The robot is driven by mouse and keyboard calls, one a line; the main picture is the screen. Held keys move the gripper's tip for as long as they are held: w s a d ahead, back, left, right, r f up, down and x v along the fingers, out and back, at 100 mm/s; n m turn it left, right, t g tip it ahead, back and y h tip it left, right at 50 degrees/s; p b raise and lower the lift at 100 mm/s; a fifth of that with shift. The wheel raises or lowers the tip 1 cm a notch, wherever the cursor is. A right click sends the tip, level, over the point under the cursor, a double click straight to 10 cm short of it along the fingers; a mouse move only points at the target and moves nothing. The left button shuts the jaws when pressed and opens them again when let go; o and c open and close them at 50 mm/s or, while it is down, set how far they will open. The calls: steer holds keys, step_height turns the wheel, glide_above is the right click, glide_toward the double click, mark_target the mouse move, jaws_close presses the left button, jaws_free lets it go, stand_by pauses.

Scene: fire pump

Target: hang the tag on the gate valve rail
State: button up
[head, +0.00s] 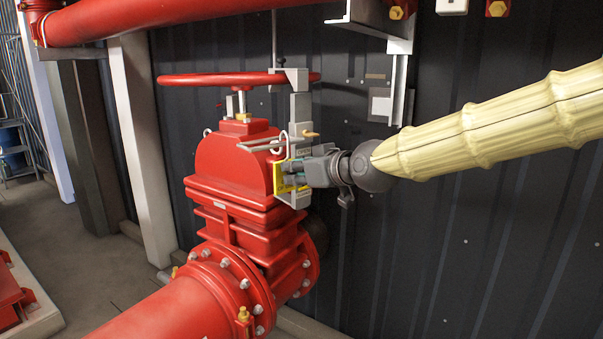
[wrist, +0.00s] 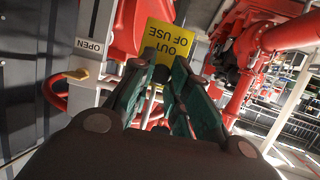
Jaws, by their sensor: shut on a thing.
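The tag is beside the red gate valve (head: 233,165). A thin pale rail (head: 258,147) runs along the valve's upper front, just above the tag. A white hook (head: 282,142) rises at the rail's right end; I cannot tell whether it is around the rail or apart.
A grey upright bracket (head: 300,118) stands close behind my gripper. An "OPEN" label (wrist: 89,45) and a yellow-handled part (wrist: 66,76) are near it. The red handwheel (head: 222,79) is overhead. A dark ribbed wall (head: 430,240) stands behind.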

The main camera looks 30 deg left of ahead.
steer(key=shift+w+a+p, duration=0.1)
steer(key=shift+w+a, duration=0.15)
steer(key=shift+a, duration=0.4)
steer(key=shift+w+a+p, duration=0.1)
steer(key=shift+w+a, duration=0.15)
steer(key=shift+a, duration=0.35)
steer(key=shift+w+a+p, duration=0.1)
steer(key=shift+w+a, duration=0.15)
steer(key=shift+a, duration=0.4)
steer(key=shift+f+b, duration=0.6)
steer(key=shift+f, duration=0.6)
steer(key=shift+d, duration=0.1)
steer(key=o, duration=0.9)
